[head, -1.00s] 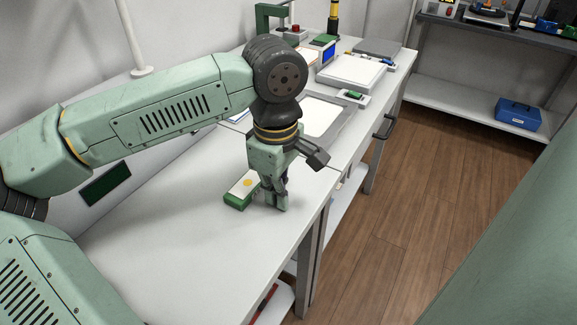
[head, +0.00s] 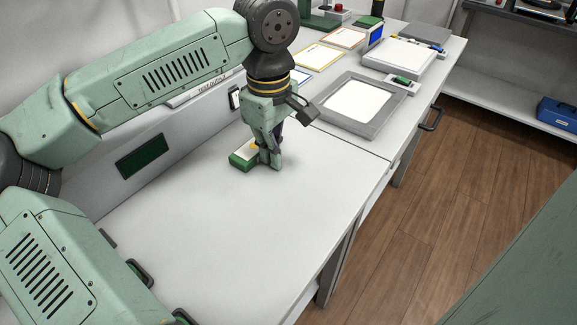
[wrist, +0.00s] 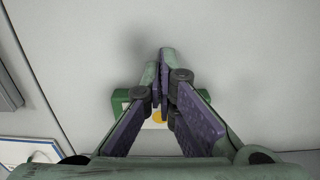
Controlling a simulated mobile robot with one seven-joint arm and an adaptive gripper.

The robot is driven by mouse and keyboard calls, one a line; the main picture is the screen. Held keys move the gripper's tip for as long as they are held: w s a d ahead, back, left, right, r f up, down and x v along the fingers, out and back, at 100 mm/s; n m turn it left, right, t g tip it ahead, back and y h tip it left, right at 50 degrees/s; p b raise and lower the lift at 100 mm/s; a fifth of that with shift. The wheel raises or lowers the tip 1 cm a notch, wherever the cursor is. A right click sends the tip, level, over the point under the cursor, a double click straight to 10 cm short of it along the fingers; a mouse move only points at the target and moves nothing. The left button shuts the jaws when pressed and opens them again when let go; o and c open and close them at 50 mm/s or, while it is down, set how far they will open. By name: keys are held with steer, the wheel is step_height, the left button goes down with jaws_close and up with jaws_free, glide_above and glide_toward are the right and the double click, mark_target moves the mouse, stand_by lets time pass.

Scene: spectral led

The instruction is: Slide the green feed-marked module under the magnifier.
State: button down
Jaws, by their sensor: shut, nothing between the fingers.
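The green module (head: 240,160) lies on the white bench top, a green block with a pale top face and a yellow-orange mark. My gripper (head: 272,167) points down at its right side, fingertips low near the bench, hiding part of the block. In the wrist view the fingers (wrist: 162,60) are shut together with nothing between them. They cross in front of the module (wrist: 120,103), whose green end and orange dot show around them. I cannot tell whether the fingers touch it. I cannot make out the magnifier in these views.
A grey tray with a white panel (head: 358,100) sits farther along the bench, beyond a seam. Behind it are a white-topped device (head: 398,54), framed sheets (head: 320,57) and a green stand (head: 318,20). Bare bench top lies in front of the module.

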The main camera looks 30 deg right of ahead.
steer(key=shift+w+a+r, duration=0.1)
steer(key=shift+w+a, duration=0.15)
steer(key=shift+w, duration=0.45)
steer(key=shift+w+a, duration=0.25)
steer(key=shift+w, duration=0.4)
steer(key=s, duration=0.1)
steer(key=s+d, duration=0.1)
steer(key=s, duration=0.2)
steer(key=shift+d+b, duration=0.25)
steer(key=shift+b, duration=0.15)
step_height(320, 180, up, 10)
steer(key=shift+a, duration=0.1)
